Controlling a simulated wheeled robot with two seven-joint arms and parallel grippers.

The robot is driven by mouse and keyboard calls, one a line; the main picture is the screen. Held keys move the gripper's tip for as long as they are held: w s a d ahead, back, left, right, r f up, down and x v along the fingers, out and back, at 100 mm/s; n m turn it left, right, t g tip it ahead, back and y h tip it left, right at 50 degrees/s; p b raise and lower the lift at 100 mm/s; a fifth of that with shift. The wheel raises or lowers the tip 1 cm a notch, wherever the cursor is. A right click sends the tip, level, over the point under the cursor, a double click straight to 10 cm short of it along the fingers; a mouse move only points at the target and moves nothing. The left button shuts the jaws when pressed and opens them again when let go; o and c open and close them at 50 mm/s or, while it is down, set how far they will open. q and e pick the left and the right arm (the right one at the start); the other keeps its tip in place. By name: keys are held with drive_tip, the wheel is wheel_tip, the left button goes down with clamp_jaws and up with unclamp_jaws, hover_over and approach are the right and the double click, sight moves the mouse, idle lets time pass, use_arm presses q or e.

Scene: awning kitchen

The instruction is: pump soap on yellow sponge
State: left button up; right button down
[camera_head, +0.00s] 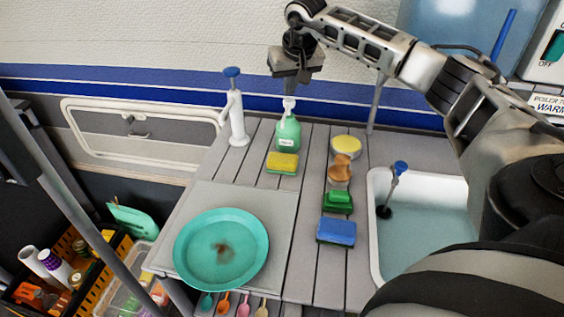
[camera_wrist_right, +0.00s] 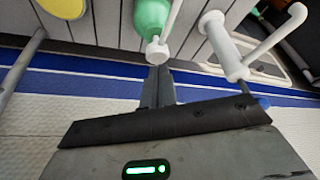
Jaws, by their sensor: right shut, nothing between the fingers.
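A green soap bottle (camera_head: 288,136) with a white pump top stands upright near the back of the slatted counter. It also shows in the wrist view (camera_wrist_right: 151,17). The yellow sponge (camera_head: 282,160), with a green underside, lies flat just in front of the bottle, apart from my gripper. My right gripper (camera_head: 289,92) is shut and empty, pointing down directly over the white pump head. In the wrist view its closed fingertips (camera_wrist_right: 158,72) are right at the pump head (camera_wrist_right: 157,50); whether they touch cannot be told. My left gripper is not in view.
A tall white hand pump (camera_head: 237,125) with a blue knob stands left of the bottle. A round yellow item (camera_head: 347,145), brown and green scrubbers and a blue sponge (camera_head: 337,231) line the right side. A sink (camera_head: 425,244) is further right; a teal plate (camera_head: 221,275) sits in front.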

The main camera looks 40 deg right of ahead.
drive_tip(key=shift+r, duration=0.1)
wheel_tip(320, 180, up, 4)
drive_tip(key=p, duration=0.5)
drive_tip(key=shift+r, duration=0.9)
